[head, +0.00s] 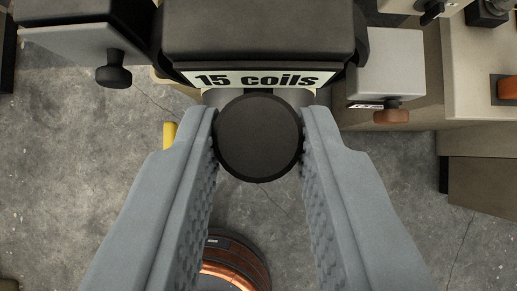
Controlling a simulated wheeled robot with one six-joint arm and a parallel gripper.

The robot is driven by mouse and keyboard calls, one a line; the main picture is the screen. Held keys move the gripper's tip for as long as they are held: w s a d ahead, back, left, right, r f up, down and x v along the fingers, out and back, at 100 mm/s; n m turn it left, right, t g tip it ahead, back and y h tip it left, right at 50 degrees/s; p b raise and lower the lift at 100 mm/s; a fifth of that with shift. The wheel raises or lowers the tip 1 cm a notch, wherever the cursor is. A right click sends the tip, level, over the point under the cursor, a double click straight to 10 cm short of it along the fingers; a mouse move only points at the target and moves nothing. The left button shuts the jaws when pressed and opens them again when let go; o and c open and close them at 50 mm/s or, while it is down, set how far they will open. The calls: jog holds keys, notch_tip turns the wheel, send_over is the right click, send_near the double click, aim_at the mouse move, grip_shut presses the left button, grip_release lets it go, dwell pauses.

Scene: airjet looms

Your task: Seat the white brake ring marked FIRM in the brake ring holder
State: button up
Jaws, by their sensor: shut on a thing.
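My gripper (258,135) has its two grey, ribbed fingers closed on a black round knob (258,137). The knob is in front of a dark housing (258,28) that bears a white label (258,78) reading "15 coils". A light grey cylindrical part shows behind the knob, mostly hidden by it. I see no white ring marked FIRM, and I cannot make out the brake ring holder in this view.
A grey drawer-like box with a black knob (113,76) is at upper left. A light grey box with a brown knob (391,116) is at upper right. A dark round part with copper-coloured bands (238,262) lies below, between the fingers. Grey concrete floor shows around.

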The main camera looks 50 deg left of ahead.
notch_tip(320, 180, down, 10)
dwell(4.7)
jog(key=o, duration=1)
jog(key=shift+c, duration=0.2)
jog(key=v, duration=1.7)
jog(key=shift+r, duration=0.25)
